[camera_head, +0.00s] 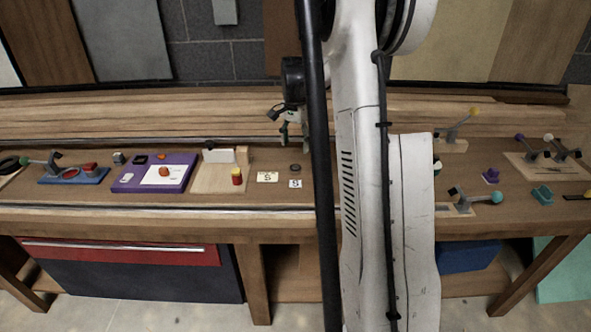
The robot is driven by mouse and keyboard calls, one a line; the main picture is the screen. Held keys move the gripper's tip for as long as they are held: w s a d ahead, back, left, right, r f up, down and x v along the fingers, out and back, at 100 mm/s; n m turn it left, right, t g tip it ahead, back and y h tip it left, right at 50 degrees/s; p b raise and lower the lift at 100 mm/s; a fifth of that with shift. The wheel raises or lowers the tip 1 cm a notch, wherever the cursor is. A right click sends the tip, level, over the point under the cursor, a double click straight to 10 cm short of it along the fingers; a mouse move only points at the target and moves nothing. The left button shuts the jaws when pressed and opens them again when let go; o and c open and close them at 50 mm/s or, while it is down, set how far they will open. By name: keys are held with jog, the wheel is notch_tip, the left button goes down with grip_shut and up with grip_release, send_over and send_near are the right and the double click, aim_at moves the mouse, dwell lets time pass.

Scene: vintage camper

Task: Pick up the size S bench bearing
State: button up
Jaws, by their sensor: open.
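A small dark ring (295,168), which looks like the bearing, lies on the wooden bench (450,205) just left of my arm. Two small labels are close in front of it: a cream one (267,177) and a white one (295,184), each with a dark mark like an S. My gripper (284,138) is above and behind the ring, small in the view and partly covered by my own arm and a black pole. It is open, with nothing seen between its fingers. The bench directly behind my arm is hidden.
A wooden fixture with a white plate (219,155) and a red-yellow cylinder (237,176) stand left of the ring. Further left are a purple board (130,185) and a blue clamp base (62,176). Several clamps and small parts occupy the right side. Stacked planks (190,120) line the back.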

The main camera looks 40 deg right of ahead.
aim_at(295, 167)
notch_tip(295, 167, down, 10)
jog(key=shift+w+d+r+p, duration=0.1)
jog(key=shift+w+p, duration=0.05)
jog(key=shift+p, duration=0.3)
jog(key=shift+c, duration=0.5)
jog(key=c, duration=1.2)
jog(key=shift+r, duration=0.1)
